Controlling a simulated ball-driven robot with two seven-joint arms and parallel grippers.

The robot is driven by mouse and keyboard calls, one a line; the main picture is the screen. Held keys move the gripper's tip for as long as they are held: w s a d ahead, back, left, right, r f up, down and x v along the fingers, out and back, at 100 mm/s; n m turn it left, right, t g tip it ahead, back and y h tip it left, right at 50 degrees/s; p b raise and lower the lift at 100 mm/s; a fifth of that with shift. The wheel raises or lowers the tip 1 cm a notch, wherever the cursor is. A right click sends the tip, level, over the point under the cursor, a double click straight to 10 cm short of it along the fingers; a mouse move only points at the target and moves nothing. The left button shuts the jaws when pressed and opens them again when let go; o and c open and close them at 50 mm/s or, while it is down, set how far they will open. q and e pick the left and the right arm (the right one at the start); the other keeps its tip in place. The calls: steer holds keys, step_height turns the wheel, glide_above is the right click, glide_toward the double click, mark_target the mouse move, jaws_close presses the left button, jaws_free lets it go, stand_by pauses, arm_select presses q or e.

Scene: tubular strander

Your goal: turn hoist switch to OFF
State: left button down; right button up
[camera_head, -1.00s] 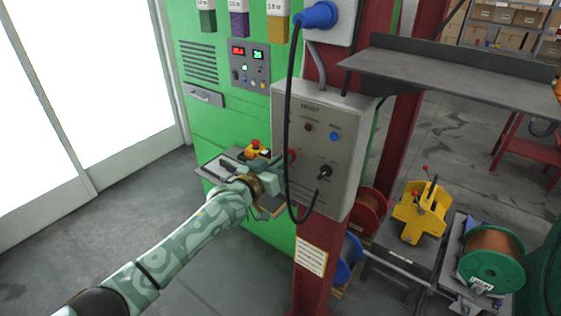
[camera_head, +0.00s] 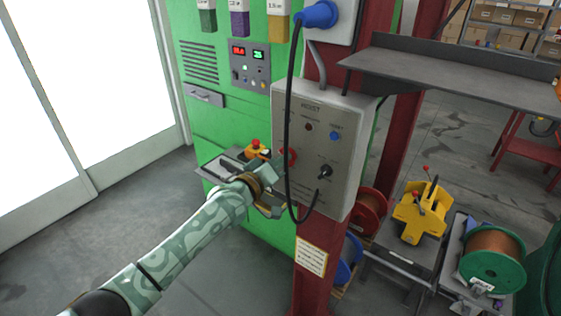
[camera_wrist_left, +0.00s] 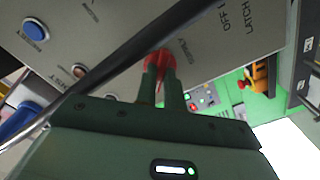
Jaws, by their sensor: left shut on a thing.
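A grey control box (camera_head: 345,118) marked HOIST is mounted on a red post. On its lower left is a red switch knob (camera_head: 289,155), which also shows in the left wrist view (camera_wrist_left: 159,62). My left gripper (camera_head: 278,172) is at the box's lower left edge. In the left wrist view its fingers (camera_wrist_left: 162,82) are shut on the red knob and hide part of it. Lettering beside it includes OFF and LATCH; the knob's exact setting cannot be told. A black selector knob (camera_head: 325,171) sits to its right. My right gripper is not in view.
A black cable (camera_head: 288,110) hangs from a blue plug (camera_head: 318,15) across the box front, close to my left gripper. A green cabinet (camera_head: 215,120) stands behind. A grey shelf (camera_head: 460,75) juts out at the right. Open floor lies at lower left.

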arm_select(q)
steer(key=shift+f, duration=0.1)
stand_by(0.3)
steer(key=c, duration=1.5)
jaws_free()
steer(key=shift+s, duration=0.1)
steer(key=p+v, duration=0.2)
steer(key=v, duration=1.4)
steer(key=shift+a, duration=0.1)
